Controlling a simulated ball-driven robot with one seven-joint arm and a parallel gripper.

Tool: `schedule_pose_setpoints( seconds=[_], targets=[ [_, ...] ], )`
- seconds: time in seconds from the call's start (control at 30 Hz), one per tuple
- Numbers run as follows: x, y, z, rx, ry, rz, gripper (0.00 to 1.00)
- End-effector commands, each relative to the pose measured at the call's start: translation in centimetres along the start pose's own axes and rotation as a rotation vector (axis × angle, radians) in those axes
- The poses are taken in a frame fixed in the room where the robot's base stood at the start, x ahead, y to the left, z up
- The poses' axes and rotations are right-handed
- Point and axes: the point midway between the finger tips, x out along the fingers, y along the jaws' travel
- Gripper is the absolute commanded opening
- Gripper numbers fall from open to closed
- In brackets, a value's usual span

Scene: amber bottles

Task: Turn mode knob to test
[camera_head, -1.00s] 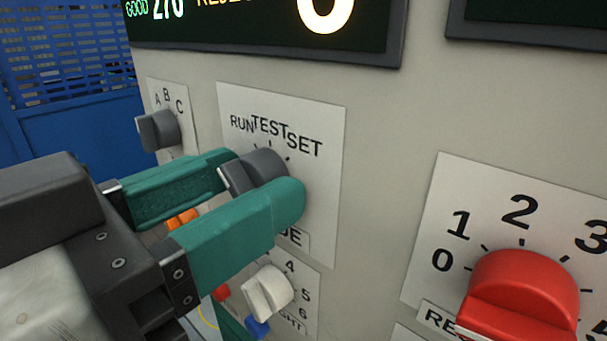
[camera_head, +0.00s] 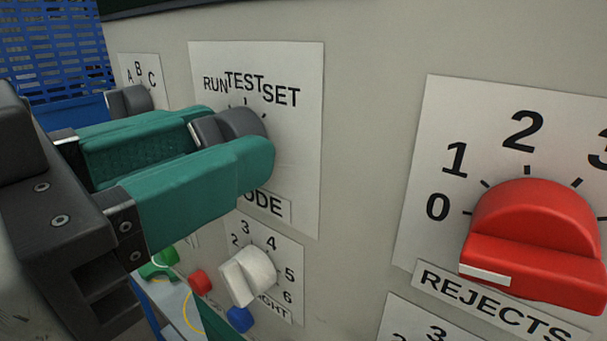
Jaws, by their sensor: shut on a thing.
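The grey mode knob (camera_head: 238,128) sits on a white plate (camera_head: 298,165) marked RUN, TEST and SET, with a label ending "ODE" below. My gripper (camera_head: 232,142), with teal fingers, reaches in from the left and is shut on the mode knob, one finger on each side. The near finger hides the knob's lower part. The knob's grip bar points toward the left and the camera; I cannot make out its pointer mark, so I cannot tell which setting it is at.
A large red REJECTS knob (camera_head: 530,235) stands out at the right. A white numbered knob (camera_head: 248,276) is just below my gripper. A grey A-B-C knob (camera_head: 130,101) is behind my fingers at the left. Small red (camera_head: 200,282) and blue (camera_head: 240,319) parts show at the bottom.

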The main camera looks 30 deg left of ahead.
Motion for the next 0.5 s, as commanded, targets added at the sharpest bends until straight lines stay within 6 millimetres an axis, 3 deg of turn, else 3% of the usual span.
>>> schedule_pose_setpoints(
  seconds=[0.5],
  targets=[
    [-0.01,0.10,0.32,0.418,0.003,0.000,0.07]
  ],
)
